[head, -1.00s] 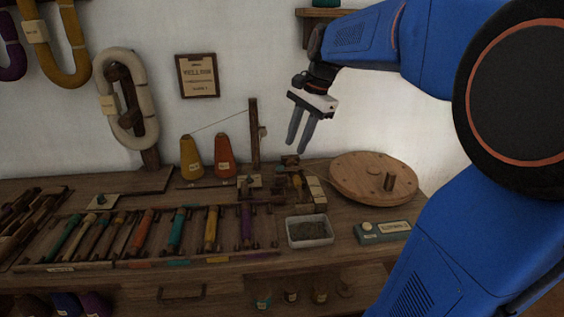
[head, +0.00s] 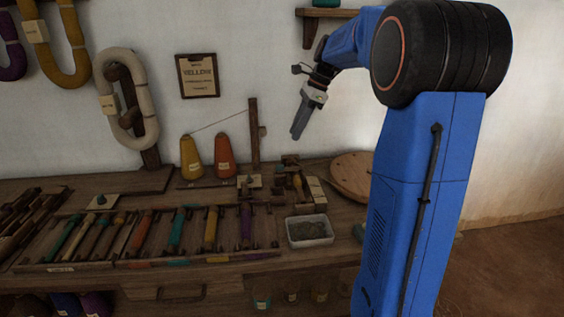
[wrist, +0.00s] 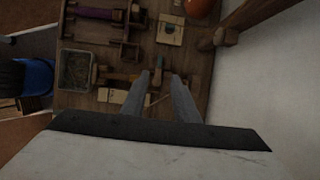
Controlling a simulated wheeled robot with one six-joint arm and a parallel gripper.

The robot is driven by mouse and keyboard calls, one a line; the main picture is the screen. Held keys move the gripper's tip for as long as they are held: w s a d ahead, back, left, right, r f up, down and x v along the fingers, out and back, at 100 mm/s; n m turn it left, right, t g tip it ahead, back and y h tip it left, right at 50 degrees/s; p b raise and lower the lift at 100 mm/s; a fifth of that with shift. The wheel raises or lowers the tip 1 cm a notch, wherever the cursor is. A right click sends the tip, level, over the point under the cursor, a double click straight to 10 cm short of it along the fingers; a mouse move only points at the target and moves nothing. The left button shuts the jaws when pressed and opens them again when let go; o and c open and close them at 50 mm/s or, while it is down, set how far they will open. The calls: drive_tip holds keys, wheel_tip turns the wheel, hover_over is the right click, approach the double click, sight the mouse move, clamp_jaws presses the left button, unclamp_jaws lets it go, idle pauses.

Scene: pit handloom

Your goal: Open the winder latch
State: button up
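The winder (head: 292,178), a small dark wooden mechanism with a teal piece and a pale wooden block, stands toward the right of the bench in the head view. It also shows in the wrist view (wrist: 118,76), just beyond my fingers. I cannot make out which small part is the latch, or its position. My gripper (head: 296,135) hangs in the air above the winder, fingers pointing down and touching nothing. In the wrist view my gripper (wrist: 160,77) shows two grey fingers apart with nothing between them. They partly cover the winder's right side.
An upright wooden post (head: 254,135) stands left of the winder, near orange (head: 225,156) and yellow (head: 191,158) cones. A grey tray (head: 309,243) sits in front. A rack of coloured bobbins (head: 145,262) fills the left. My arm hides part of a round wooden disc (head: 348,172).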

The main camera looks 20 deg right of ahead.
drive_tip(key=x, duration=1.3)
clamp_jaws()
